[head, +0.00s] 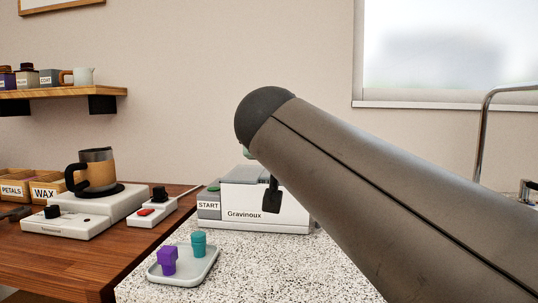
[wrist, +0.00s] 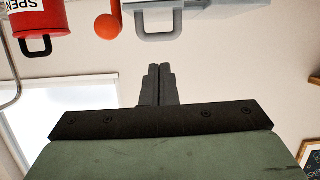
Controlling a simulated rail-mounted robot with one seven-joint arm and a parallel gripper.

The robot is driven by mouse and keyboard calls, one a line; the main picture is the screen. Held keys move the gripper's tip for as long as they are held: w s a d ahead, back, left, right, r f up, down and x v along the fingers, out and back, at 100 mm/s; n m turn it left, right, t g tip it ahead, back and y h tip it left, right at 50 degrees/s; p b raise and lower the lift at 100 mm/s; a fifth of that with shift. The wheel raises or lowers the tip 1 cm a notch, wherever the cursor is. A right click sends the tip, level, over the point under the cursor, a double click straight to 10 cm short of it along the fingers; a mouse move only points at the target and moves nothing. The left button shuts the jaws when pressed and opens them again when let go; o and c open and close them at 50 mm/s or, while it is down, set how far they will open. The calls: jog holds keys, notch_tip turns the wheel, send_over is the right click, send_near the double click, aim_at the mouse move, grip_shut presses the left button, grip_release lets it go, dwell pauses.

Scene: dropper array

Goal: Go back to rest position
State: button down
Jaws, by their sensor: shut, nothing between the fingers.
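My gripper (wrist: 160,72) shows in the wrist view with its two dark fingers together and nothing between them. It points at the plain wall and touches nothing that I can see. The arm hides part of the white Gravinoux machine (head: 243,216), which has a START label and stands on the speckled counter (head: 205,290).
A tray (head: 185,279) holds a purple piece (head: 167,261) and a teal piece (head: 199,244). A mug (head: 97,170) stands on a white device (head: 75,217) at left.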

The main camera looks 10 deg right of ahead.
jog(key=s+d+f+g+p, duration=0.1)
jog(key=s+f+g+p, duration=0.2)
jog(key=p, duration=0.5)
jog(key=s+d+f+n+g+y+p, duration=0.1)
jog(key=s+f+g+p, duration=0.3)
jog(key=p, duration=0.5)
jog(key=s+d+f+n+g+y+p, duration=0.1)
jog(key=s+d+f+g+p, duration=0.2)
jog(key=s+p, duration=0.3)
jog(key=shift+s+d+f+g+p, duration=0.1)
jog(key=shift+s+f+g+p, duration=0.15)
jog(key=shift+p, duration=1.05)
jog(key=s+f+n+g+y+p, duration=0.1)
jog(key=s+f+g+y+p, duration=0.1)
jog(key=s+p, duration=0.4)
jog(key=s+g, duration=0.1)
jog(key=s, duration=0.3)
jog(key=shift+a+f, duration=0.25)
jog(key=shift+f, duration=0.15)
